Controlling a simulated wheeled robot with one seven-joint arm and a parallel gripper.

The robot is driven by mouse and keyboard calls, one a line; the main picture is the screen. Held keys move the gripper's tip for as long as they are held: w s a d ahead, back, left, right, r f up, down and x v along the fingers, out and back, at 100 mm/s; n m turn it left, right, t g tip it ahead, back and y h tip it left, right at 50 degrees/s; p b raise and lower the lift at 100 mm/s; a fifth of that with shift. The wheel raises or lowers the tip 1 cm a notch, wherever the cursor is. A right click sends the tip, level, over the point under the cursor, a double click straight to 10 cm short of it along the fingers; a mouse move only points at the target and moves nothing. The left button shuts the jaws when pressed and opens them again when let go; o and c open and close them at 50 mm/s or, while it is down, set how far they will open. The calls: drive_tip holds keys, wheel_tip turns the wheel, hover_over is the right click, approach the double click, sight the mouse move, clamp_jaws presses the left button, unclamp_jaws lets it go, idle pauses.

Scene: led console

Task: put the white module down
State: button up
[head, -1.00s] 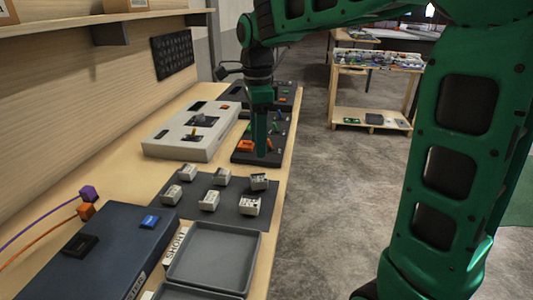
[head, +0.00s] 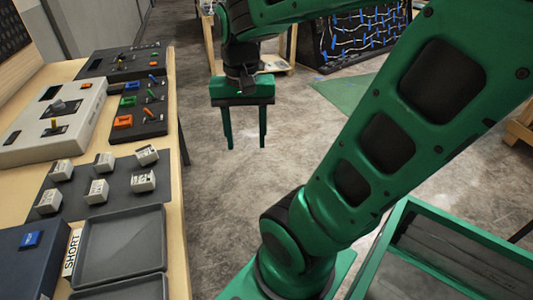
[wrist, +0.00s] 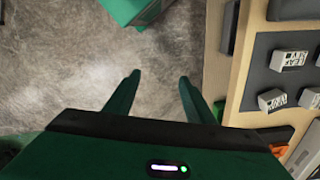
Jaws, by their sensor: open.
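Several white modules stand in two rows on a dark mat (head: 122,172) on the bench. The front right one is a white module (head: 143,181) with dark marks, and the back right one is another white module (head: 147,155). Which one the task means I cannot tell. In the wrist view white modules (wrist: 289,58) show at the right edge, partly cut off. My gripper (head: 246,146) is open and empty, its fingers pointing down over the floor, right of the bench. The wrist view shows bare floor between its fingertips (wrist: 159,78).
A grey tray (head: 120,245) with a SHORT label (head: 72,252) lies in front of the mat. Behind the mat are a black panel (head: 150,128) with coloured parts and a pale console (head: 50,130). A green-rimmed bin (head: 480,238) stands at lower right.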

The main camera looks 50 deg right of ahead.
drive_tip(key=s+d+f+n, duration=0.1)
drive_tip(key=s+f+n, duration=0.2)
drive_tip(key=s, duration=0.3)
drive_tip(key=shift+s+d, duration=0.2)
drive_tip(key=shift+f, duration=0.1)
